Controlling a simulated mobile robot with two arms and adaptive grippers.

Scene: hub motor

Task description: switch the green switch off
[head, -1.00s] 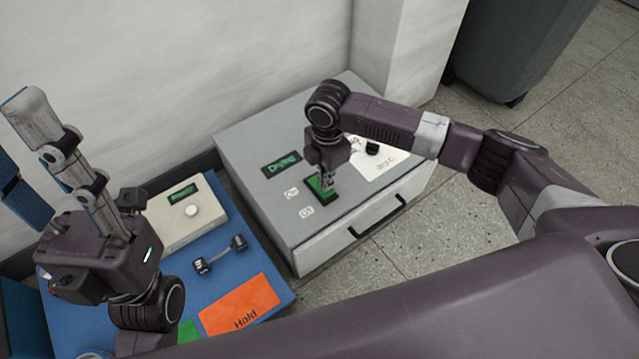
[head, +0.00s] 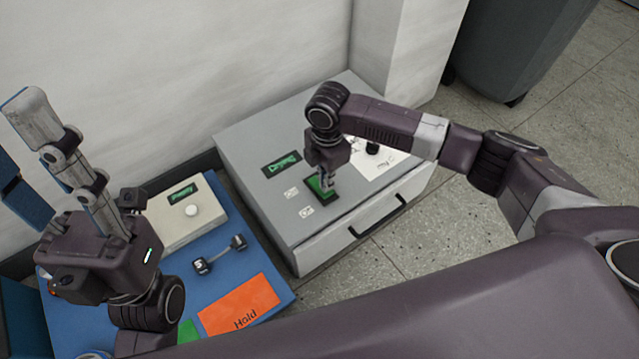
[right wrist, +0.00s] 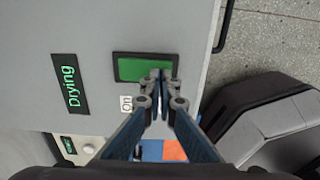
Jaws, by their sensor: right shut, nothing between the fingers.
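The green switch (head: 314,185) sits in a dark frame on top of the grey box (head: 240,150). It also shows in the right wrist view (right wrist: 135,70), lit green. My right gripper (head: 326,188) points down at the switch, shut and empty. In the right wrist view its fingertips (right wrist: 161,76) overlap the switch's near edge; whether they touch it I cannot tell. A small "On" label (right wrist: 126,104) lies beside the switch. My left gripper is raised at the left of the head view (head: 40,150), away from the switch; its opening is unclear.
A "Drying" display (head: 282,164) and a white paper (head: 375,165) are on the box. The blue surface (head: 235,290) at left holds a beige device (head: 180,225), a small dumbbell-shaped part (head: 220,255) and an orange "Hold" card (head: 238,305). A grey bin (head: 510,45) stands behind.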

